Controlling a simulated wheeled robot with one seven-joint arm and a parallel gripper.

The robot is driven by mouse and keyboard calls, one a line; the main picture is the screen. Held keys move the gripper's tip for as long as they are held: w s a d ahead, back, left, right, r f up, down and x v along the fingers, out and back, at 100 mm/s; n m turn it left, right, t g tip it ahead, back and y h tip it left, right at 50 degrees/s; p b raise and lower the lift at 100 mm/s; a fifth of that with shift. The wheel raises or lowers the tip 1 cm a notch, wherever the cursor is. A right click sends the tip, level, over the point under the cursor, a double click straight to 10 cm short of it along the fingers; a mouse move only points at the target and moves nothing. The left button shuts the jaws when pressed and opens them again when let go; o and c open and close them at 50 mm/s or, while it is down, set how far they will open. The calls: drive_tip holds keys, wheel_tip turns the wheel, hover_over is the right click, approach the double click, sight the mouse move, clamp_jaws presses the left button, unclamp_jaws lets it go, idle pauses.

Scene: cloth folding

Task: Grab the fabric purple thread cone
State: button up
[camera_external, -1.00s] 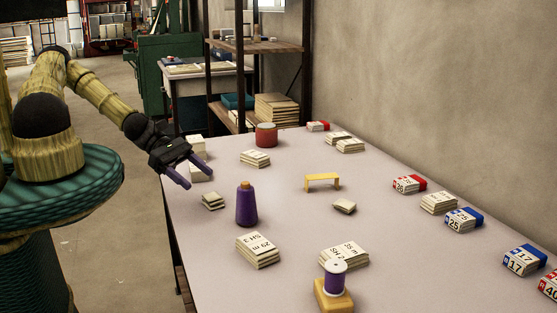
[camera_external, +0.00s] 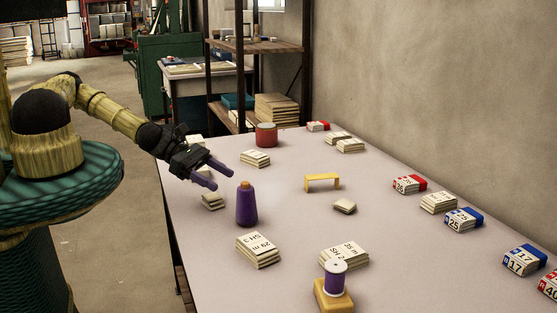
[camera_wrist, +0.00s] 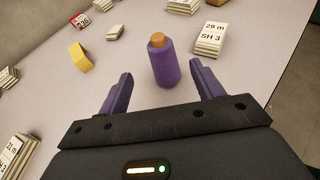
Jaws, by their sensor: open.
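The purple thread cone (camera_external: 246,206) stands upright on the table with an orange-brown top. In the external view it is just right of and below my gripper (camera_external: 222,178). My gripper has purple fingers, is open and empty, and reaches over the table's left part. In the wrist view the cone (camera_wrist: 164,64) stands ahead of my open fingers (camera_wrist: 160,90), roughly centred between them and beyond their tips. The cone does not touch either finger.
A folded cloth stack (camera_external: 258,250) marked SH 3 lies in front of the cone. A purple spool on a yellow block (camera_external: 334,296) stands at the front. A yellow bench-like piece (camera_external: 322,180) and a red can (camera_external: 266,135) stand farther back. Table (camera_external: 290,215) right of the cone is clear.

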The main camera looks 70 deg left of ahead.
sight(254, 198)
drive_tip(key=x, duration=0.5)
drive_tip(key=shift+w+d+f, duration=0.15)
drive_tip(key=shift+p+x, duration=0.6)
drive_tip(key=shift+x, duration=2)
drive_tip(key=shift+d, duration=0.1)
drive_tip(key=c, duration=1.1)
drive_tip(key=shift+c, duration=0.2)
drive_tip(key=shift+r, duration=0.25)
wheel_tip(254, 198, up, 10)
drive_tip(key=shift+f, duration=0.1)
